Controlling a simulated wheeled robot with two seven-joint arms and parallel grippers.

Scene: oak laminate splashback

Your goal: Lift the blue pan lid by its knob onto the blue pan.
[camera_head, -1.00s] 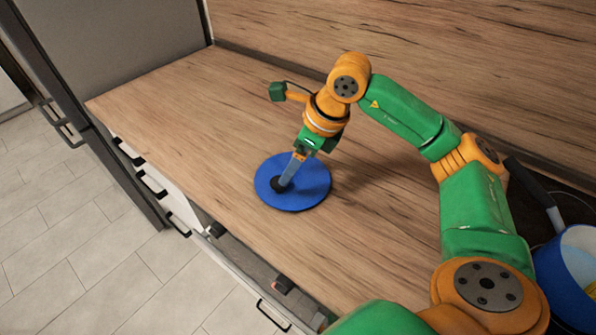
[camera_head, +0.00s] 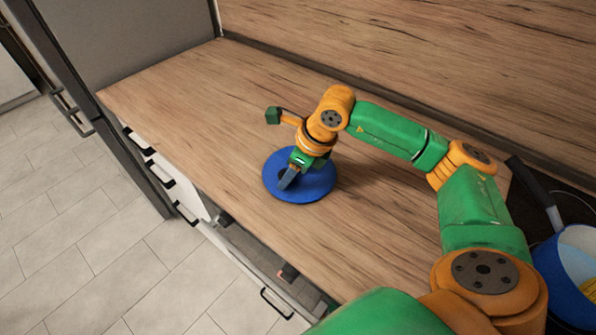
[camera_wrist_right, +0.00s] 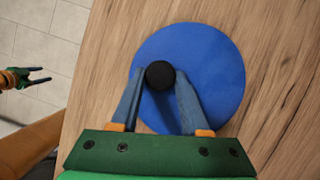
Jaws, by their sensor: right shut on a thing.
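The blue pan lid (camera_head: 315,186) lies flat on the wooden counter, and its round black knob (camera_wrist_right: 160,75) shows in the right wrist view. My right gripper (camera_head: 286,182) is over the lid, its fingers shut on the knob from both sides. The gripper hides most of the knob in the head view. The blue pan (camera_head: 556,268) is at the right edge, partly cut off and partly behind my right arm. My left gripper (camera_wrist_right: 40,76) shows small at the left of the right wrist view, fingers apart and empty, away from the lid.
The counter (camera_head: 190,110) is clear around the lid. A wooden splashback (camera_head: 430,60) runs along the back.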

